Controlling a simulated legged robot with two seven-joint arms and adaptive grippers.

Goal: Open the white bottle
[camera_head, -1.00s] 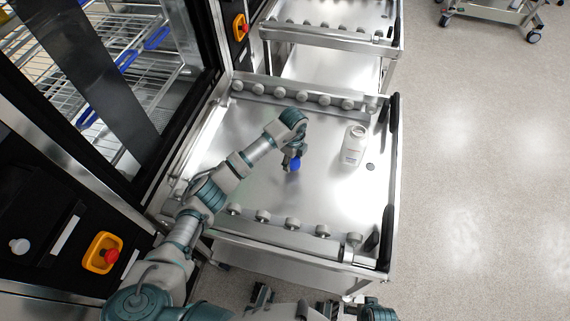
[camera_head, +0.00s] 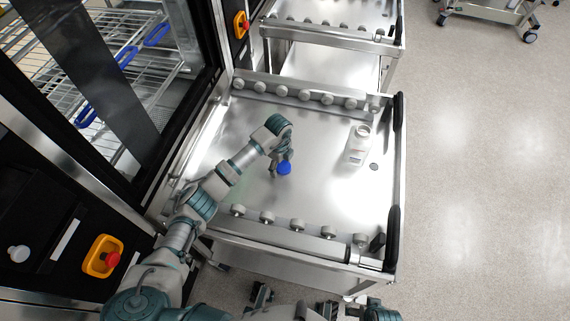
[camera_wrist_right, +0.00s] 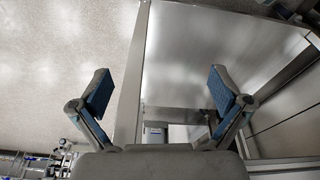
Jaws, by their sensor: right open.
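The white bottle (camera_head: 356,149) stands on the steel cart top (camera_head: 325,180), toward its right side. Its neck at the top shows no cap. My left gripper (camera_head: 283,164) is to the left of the bottle, apart from it. It is shut on a round blue cap (camera_head: 285,169), held at the fingertips above the cart top. My right gripper (camera_wrist_right: 160,92) is open and empty in the right wrist view, with both blue-padded fingers spread wide. The bottle does not show in that view.
Rows of grey knobs (camera_head: 306,96) line the cart's far and near edges. Black handles (camera_head: 398,125) stand on its right side. A glass-doored washer (camera_head: 110,80) with racks is on the left. A second cart (camera_head: 330,30) stands behind.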

